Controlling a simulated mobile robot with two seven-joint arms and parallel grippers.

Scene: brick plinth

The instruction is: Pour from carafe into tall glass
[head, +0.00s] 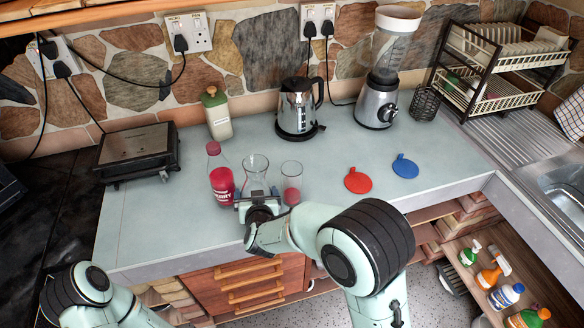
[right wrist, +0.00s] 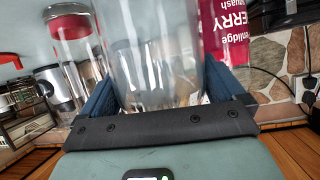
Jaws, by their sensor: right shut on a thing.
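The clear glass carafe (head: 255,167), with a flared rim, stands upright near the front of the counter. My right gripper (head: 257,203) is shut on it from the front. In the right wrist view the carafe (right wrist: 153,60) is between the two blue fingers (right wrist: 160,88) and looks clear. Whether its base touches the counter is hidden. The tall glass (head: 291,172) stands upright just right of the carafe, with red in its lower part. It also shows in the right wrist view (right wrist: 78,50). My left gripper is out of view; only that arm shows at the lower left.
A cherry squash bottle (head: 220,178) stands close left of the carafe. The kettle (head: 297,106), green-topped bottle (head: 217,115) and blender (head: 378,100) stand behind. The front right counter is clear.

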